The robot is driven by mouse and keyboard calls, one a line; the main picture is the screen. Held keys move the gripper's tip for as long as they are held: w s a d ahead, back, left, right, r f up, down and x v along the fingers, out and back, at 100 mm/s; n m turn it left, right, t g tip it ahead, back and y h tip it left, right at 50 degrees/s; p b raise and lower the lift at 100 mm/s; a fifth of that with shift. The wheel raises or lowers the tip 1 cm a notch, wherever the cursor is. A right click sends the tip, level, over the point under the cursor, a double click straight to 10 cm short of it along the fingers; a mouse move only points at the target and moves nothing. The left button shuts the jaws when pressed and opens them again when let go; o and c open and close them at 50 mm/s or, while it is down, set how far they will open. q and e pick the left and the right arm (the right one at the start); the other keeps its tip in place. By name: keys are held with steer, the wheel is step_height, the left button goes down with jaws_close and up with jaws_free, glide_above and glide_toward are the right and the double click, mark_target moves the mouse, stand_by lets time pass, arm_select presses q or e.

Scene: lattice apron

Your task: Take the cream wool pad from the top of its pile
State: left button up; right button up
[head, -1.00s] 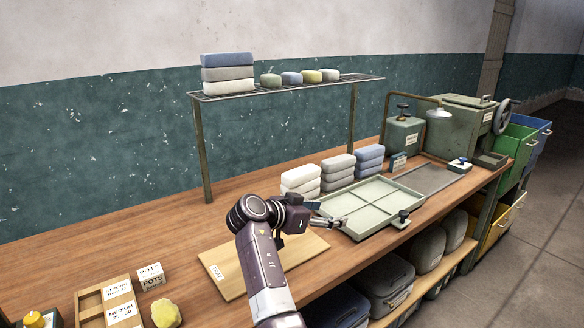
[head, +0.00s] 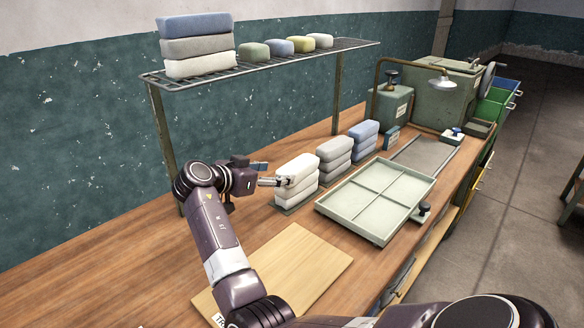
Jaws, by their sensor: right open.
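The cream wool pad (head: 299,167) lies on top of a pile of white-cream pads on the bench, in the head view's middle. My right gripper (head: 272,174) is open just left of this pile, at about the height of its top pads. One finger shows near the pad's left side; I cannot tell whether it touches. Nothing shows between the fingers. My left gripper is not in view.
A grey pile (head: 334,157) and a blue pile (head: 363,140) stand to the right. A pale green divided tray (head: 377,229) lies in front, beside a wooden board (head: 318,262).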

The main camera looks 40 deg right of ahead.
mark_target(288, 171)
steer(key=x, duration=0.2)
steer(key=shift+s+d, duration=0.2)
steer(key=shift+d, duration=0.25)
steer(key=x, duration=0.4)
steer(key=shift+w+d+b, duration=0.1)
steer(key=shift+d+b, duration=0.1)
steer(key=shift+b, duration=0.1)
steer(key=shift+a+r, duration=0.1)
steer(key=shift+a, duration=0.05)
steer(key=c, duration=1.2)
